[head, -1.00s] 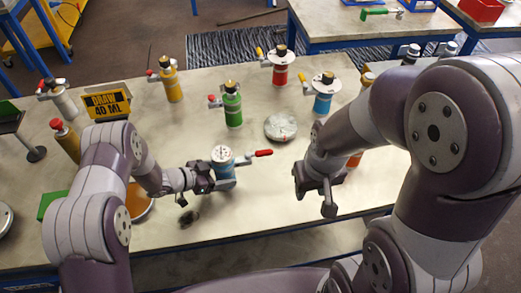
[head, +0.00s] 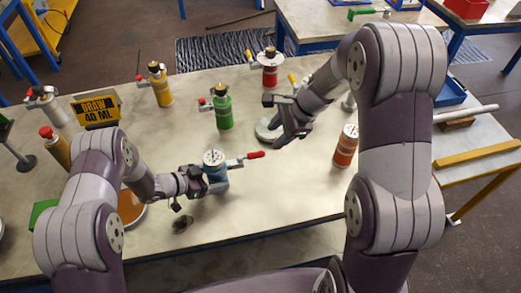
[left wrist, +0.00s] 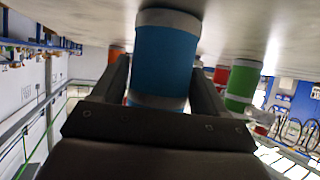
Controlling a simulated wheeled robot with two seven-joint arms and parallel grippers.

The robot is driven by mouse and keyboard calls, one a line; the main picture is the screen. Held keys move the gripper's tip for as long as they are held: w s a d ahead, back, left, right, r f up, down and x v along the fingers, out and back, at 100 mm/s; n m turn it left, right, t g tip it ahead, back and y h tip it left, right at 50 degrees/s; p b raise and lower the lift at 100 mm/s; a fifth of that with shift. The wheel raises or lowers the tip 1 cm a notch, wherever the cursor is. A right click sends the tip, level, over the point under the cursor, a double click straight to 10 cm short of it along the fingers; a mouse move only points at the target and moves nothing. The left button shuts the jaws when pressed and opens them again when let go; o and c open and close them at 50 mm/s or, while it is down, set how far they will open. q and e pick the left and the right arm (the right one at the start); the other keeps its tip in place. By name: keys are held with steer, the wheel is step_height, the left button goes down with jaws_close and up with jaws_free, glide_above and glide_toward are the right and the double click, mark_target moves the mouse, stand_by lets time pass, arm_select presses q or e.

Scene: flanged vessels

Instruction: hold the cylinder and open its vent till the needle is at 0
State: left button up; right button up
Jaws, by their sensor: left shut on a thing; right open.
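The blue cylinder (head: 216,174) stands on the table with a white round gauge (head: 213,157) on top. Its vent lever with a red handle (head: 256,155) points to the right. The needle is too small to read. My left gripper (head: 206,182) is shut on the cylinder's body from the left. In the left wrist view the blue body (left wrist: 167,55) sits between the two fingers. My right gripper (head: 275,120) is open and empty, above and behind the red handle, apart from it. It partly hides a round grey disc (head: 267,130).
A green vessel (head: 223,110) stands behind the blue one, a yellow (head: 160,88) and a red one (head: 269,72) farther back. An orange cylinder (head: 345,148) stands to the right. A "DRAW 40 ML" sign (head: 97,109) is at left. The table's front middle is mostly clear.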

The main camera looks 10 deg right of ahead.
mark_target(258, 153)
steer(key=x, duration=1)
steer(key=shift+w+f, duration=0.1)
steer(key=shift+f, duration=0.2)
jaws_close()
